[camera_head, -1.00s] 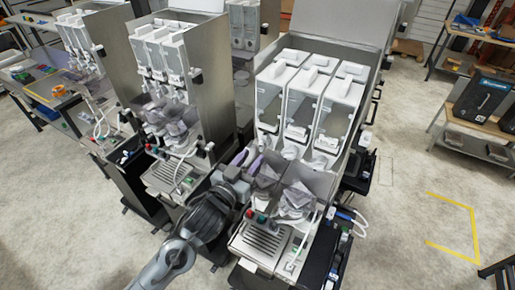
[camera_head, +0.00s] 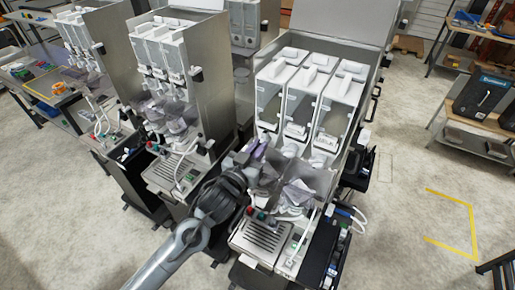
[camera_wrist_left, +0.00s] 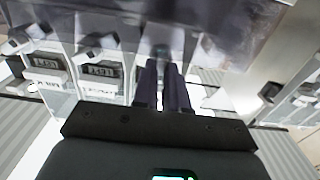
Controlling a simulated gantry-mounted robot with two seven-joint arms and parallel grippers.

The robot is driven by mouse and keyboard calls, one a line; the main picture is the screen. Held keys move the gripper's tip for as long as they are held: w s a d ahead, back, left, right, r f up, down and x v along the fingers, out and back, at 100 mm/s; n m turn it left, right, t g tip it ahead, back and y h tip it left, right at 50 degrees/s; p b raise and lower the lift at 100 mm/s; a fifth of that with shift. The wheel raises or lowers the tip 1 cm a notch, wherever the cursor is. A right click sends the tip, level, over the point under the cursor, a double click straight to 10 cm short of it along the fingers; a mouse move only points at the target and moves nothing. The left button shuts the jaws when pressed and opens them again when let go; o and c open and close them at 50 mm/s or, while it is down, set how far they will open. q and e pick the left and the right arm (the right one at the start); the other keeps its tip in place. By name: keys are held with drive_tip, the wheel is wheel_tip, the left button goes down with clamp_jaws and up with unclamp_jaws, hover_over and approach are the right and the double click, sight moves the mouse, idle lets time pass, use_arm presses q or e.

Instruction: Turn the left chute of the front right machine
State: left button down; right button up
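The front right machine (camera_head: 268,235) stands at the centre right in the head view, with clear canisters (camera_head: 302,105) above its grey hoppers. My left gripper (camera_head: 254,150) reaches in at its left side, with its purple fingers beside the left canister's outlet. In the left wrist view the two purple fingers (camera_wrist_left: 162,82) are nearly parallel with a narrow gap. A pale grey piece, perhaps the left chute (camera_wrist_left: 162,56), shows at their tips; I cannot tell whether they touch it. The left chute is not clear in the head view. My right gripper is out of view.
A second machine (camera_head: 205,85) stands close on the left, leaving a narrow gap where my arm passes. Clear hopper walls (camera_head: 315,183) stand right of the fingers. A shelf with a black box (camera_head: 483,92) is at the far right.

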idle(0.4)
use_arm(q)
drive_tip(key=shift+s+d+f+m+b, duration=0.1)
drive_tip(key=shift+m+b, duration=2.15)
drive_tip(key=shift+m, duration=1.7)
drive_tip(key=shift+w+d+f+m+b, duration=0.15)
drive_tip(key=shift+m+b, duration=2.1)
drive_tip(key=shift+m, duration=1.75)
drive_tip(key=shift+s+a+f+m+b, duration=0.15)
drive_tip(key=shift+m+b, duration=2.1)
drive_tip(key=shift+m, duration=1.7)
drive_tip(key=shift+d+r, duration=0.1)
drive_tip(key=c, duration=1.2)
unclamp_jaws()
drive_tip(key=shift+o, duration=0.2)
